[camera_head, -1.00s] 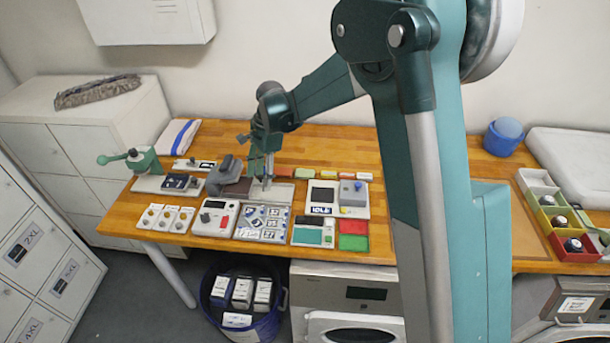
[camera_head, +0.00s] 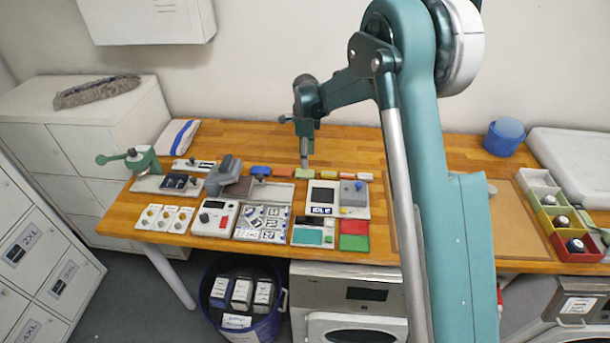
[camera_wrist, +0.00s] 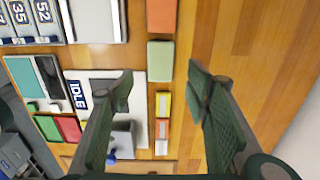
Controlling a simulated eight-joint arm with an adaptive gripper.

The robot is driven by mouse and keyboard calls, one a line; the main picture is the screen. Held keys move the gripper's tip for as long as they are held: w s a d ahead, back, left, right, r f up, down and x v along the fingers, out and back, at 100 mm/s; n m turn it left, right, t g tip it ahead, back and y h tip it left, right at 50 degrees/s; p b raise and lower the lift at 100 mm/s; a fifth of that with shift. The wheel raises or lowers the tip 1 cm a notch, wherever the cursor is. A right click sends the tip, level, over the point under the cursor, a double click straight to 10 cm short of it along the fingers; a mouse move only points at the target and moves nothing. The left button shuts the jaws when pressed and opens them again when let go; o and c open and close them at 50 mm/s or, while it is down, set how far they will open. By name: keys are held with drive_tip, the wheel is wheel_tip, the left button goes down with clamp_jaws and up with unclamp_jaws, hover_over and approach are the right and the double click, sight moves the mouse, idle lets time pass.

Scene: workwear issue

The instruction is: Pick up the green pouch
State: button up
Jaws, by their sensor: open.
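The green pouch (camera_wrist: 160,61) is a small pale green block in a row of coloured items. In the wrist view it lies near the line between my fingertips, slightly above it in the picture. In the head view the green pouch (camera_head: 305,174) lies flat on the wooden bench, just below my fingertips. My gripper (camera_head: 304,164) points down over the row. In the wrist view my gripper (camera_wrist: 161,90) is open and empty, with one finger on each side of the row. I cannot tell its exact height above the pouch.
An orange item (camera_wrist: 161,16) lies close to one end of the pouch, and a yellow item (camera_wrist: 163,104) lies near the other. The grey IDLE device (camera_head: 322,197) sits in front of the row. Bare wood lies behind it.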

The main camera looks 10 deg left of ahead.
sight(305, 172)
drive_tip(key=shift+f, duration=1.25)
drive_tip(key=shift+f, duration=0.1)
drive_tip(key=shift+a+f, duration=0.1)
drive_tip(key=shift+f, duration=2.4)
drive_tip(key=c, duration=1)
